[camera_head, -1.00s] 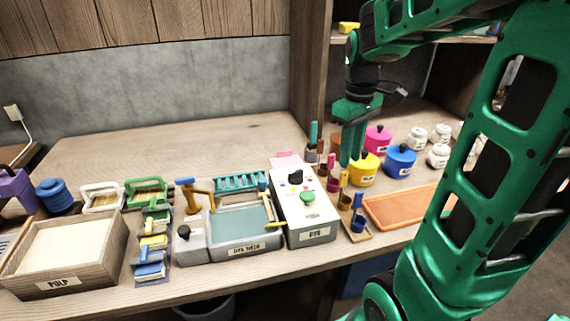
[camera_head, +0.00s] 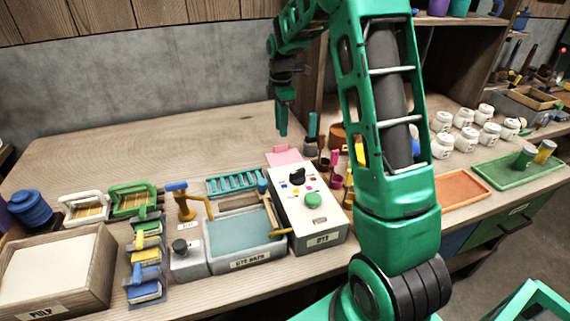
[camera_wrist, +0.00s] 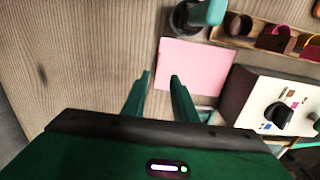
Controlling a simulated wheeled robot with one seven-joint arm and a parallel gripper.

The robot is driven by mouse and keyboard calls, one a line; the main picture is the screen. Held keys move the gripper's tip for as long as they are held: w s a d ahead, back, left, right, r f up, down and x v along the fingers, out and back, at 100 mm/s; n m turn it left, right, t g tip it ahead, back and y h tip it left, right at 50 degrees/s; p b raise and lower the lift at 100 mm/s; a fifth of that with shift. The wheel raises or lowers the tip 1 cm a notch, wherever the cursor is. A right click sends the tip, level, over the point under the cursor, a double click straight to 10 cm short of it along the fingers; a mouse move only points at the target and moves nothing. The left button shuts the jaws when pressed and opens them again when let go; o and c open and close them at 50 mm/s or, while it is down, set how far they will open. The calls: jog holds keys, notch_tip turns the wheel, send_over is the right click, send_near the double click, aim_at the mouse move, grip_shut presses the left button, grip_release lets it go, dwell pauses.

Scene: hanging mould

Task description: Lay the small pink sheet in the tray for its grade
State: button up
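The small pink sheet (camera_head: 284,156) lies flat on the bench behind the white-topped dye box. It also shows in the wrist view (camera_wrist: 197,66), ahead and to the right of the fingertips. My gripper (camera_head: 283,133) hangs pointing down above the bench near the sheet. Its fingers (camera_wrist: 161,77) are apart with nothing between them. An orange tray (camera_head: 463,189) and a green tray (camera_head: 500,178) lie on the right part of the bench. The orange tray is partly hidden by my arm. I see no readable grade marks on either.
The dye box (camera_head: 311,217) with knob and green button stands just in front of the sheet. A blue-green bath (camera_head: 238,233) is left of it. Brushes and small cups (camera_head: 335,181) stand right of the sheet. Several white jars (camera_head: 443,146) are farther right. The bench's back left is clear.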

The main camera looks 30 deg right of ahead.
jog(key=shift+w+f, duration=0.15)
jog(key=shift+f, duration=1.7)
jog(key=shift+w+f, duration=0.1)
jog(key=shift+f, duration=1.7)
grip_shut()
